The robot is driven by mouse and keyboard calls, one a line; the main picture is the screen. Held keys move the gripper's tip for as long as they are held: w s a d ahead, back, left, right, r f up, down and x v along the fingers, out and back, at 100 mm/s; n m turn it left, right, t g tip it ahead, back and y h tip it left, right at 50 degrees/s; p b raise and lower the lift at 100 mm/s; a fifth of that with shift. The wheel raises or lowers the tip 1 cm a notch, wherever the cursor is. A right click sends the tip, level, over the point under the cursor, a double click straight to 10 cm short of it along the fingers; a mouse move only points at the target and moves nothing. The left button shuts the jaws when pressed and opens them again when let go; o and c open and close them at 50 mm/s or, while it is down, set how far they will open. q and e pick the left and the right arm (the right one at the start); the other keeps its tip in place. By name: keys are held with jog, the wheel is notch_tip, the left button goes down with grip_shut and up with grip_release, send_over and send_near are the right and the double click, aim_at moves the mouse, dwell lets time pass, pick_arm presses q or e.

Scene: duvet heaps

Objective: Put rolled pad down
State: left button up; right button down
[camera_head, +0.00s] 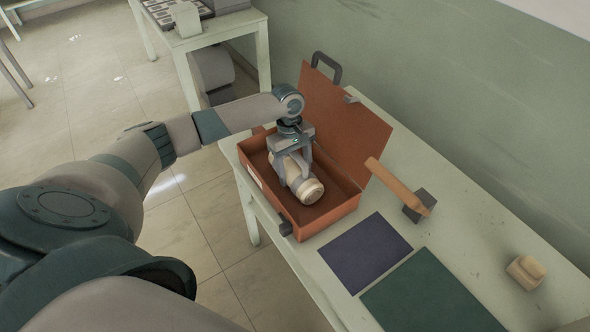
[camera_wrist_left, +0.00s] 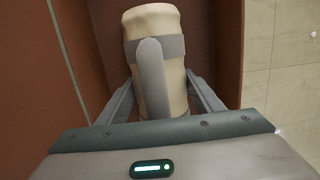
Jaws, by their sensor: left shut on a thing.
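The rolled pad (camera_head: 307,190) is a cream cylinder with a grey band around it. My left gripper (camera_head: 293,170) is shut on it, inside the outline of an open orange-brown case (camera_head: 335,211). In the left wrist view the rolled pad (camera_wrist_left: 155,60) lies between the two fingers of my left gripper (camera_wrist_left: 160,100), with the reddish case floor behind it. I cannot tell whether the pad touches the case floor. The case lid (camera_head: 343,123) stands open at the back. My right gripper is not in view.
The case stands on a pale table (camera_head: 470,238). A dark purple sheet (camera_head: 364,252) and a dark green sheet (camera_head: 432,295) lie in front. A wooden-handled tool with a dark block (camera_head: 419,205) is right of the case, and a small beige block (camera_head: 526,271) is farther right.

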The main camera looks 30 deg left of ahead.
pick_arm(q)
jog(key=o, duration=1.2)
jog(key=shift+f, duration=0.1)
jog(key=shift+a+r, duration=0.1)
jog(key=shift+r, duration=0.5)
jog(key=r, duration=0.3)
jog(key=a+r+b, duration=0.1)
jog(key=r, duration=0.3)
jog(key=r+b, duration=0.1)
jog(key=r, duration=0.3)
jog(key=shift+w+a, duration=0.2)
jog(key=shift+w, duration=0.15)
